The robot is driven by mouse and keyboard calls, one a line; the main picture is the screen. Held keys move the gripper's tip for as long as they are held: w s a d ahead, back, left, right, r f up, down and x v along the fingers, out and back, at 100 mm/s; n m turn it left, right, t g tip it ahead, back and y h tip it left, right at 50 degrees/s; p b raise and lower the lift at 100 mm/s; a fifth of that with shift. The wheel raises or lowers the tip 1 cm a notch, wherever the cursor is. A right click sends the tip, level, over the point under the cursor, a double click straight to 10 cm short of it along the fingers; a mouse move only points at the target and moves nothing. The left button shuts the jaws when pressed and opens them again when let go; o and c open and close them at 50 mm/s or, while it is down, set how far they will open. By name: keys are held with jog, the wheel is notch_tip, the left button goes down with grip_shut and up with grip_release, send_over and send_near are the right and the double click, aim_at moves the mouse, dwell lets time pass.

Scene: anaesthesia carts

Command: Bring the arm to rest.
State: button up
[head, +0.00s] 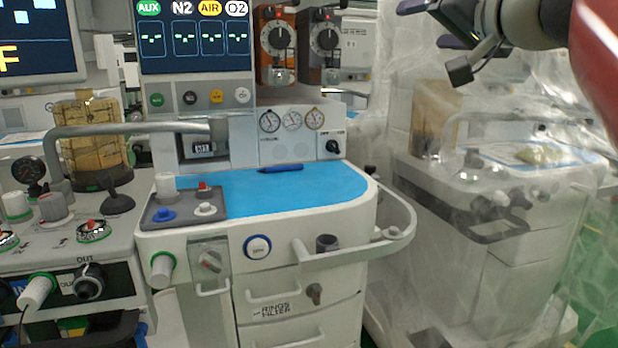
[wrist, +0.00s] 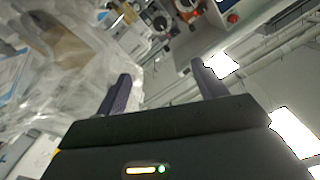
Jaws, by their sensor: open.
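My gripper shows at the top right of the head view, raised in the air, with its dark fingers (head: 432,24) pointing left. In the wrist view my gripper (wrist: 160,90) has its two dark fingers spread wide apart with nothing between them. It is clear of the carts and touches nothing that I can see. Part of my arm runs off the right edge of the head view.
An anaesthesia cart with a blue top (head: 290,190) stands in the middle, a dark blue pen (head: 281,168) lying on it. A plastic-draped cart (head: 490,210) stands at the right, below my gripper. A grey rail (head: 130,129) crosses the left cart. Vaporizers (head: 325,42) stand behind.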

jog(key=s+f+g+h, duration=0.2)
jog(key=s+f, duration=0.5)
jog(key=f, duration=0.9)
jog(key=s+a+f+n+g+h, duration=0.1)
jog(key=s+f+g, duration=0.4)
jog(key=f, duration=1.1)
jog(key=s+a+f+g+h, duration=0.1)
jog(key=s+f+g, duration=0.3)
jog(key=s+f, duration=0.6)
notch_tip(320, 180, down, 6)
jog(key=shift+f+n+h, duration=0.1)
jog(key=shift+n+h, duration=0.2)
jog(key=shift+h, duration=0.6)
jog(key=shift+a, duration=0.1)
